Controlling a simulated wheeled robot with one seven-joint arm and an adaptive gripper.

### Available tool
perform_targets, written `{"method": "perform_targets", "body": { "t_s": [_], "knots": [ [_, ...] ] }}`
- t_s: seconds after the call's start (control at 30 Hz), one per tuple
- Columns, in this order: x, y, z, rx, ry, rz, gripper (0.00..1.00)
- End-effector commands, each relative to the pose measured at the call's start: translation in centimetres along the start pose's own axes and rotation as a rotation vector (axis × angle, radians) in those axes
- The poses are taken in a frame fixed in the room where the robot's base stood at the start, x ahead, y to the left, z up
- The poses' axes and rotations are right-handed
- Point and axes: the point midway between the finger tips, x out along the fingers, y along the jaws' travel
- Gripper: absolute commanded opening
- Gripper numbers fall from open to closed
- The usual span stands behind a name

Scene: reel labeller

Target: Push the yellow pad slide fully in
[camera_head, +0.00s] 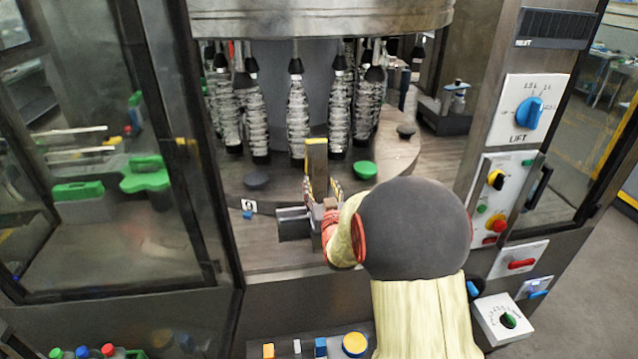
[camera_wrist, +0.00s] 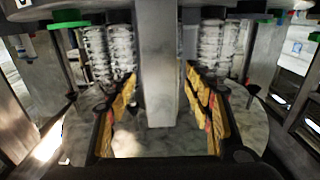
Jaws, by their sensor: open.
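The pad slide appears to be the upright block with a dull yellow face (camera_head: 316,158) at the front of the round table in the head view. A dark grey block (camera_head: 293,224) sits low beside it, and I cannot tell if they are joined. My gripper (camera_head: 323,188) is open at the yellow block, with its fingers low around or just in front of it. In the wrist view a pale grey upright post (camera_wrist: 157,60) stands between the spread, yellow-padded fingers of my gripper (camera_wrist: 160,88). Contact cannot be told. My arm hides the slide's lower part and base.
Several wrapped bottle-like columns (camera_head: 298,115) hang behind the block. A green disc (camera_head: 364,170) and a dark disc (camera_head: 257,180) lie on the round table (camera_head: 400,155). A control panel (camera_head: 497,205) is at right, a glass door (camera_head: 100,150) at left, and a button strip (camera_head: 320,347) below.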

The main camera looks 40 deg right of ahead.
Motion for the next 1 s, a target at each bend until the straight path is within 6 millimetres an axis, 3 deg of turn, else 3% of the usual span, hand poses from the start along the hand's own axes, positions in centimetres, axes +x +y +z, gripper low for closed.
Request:
{"method": "perform_targets", "body": {
  "t_s": [0.2,0.53,1.0],
  "knots": [
    [2.2,0.0,0.0,0.0,0.0,0.0,0.52],
    [2.5,0.0,0.0,0.0,-0.001,0.0,0.52],
    [2.5,0.0,0.0,0.0,-0.001,0.0,0.25]
  ]
}}
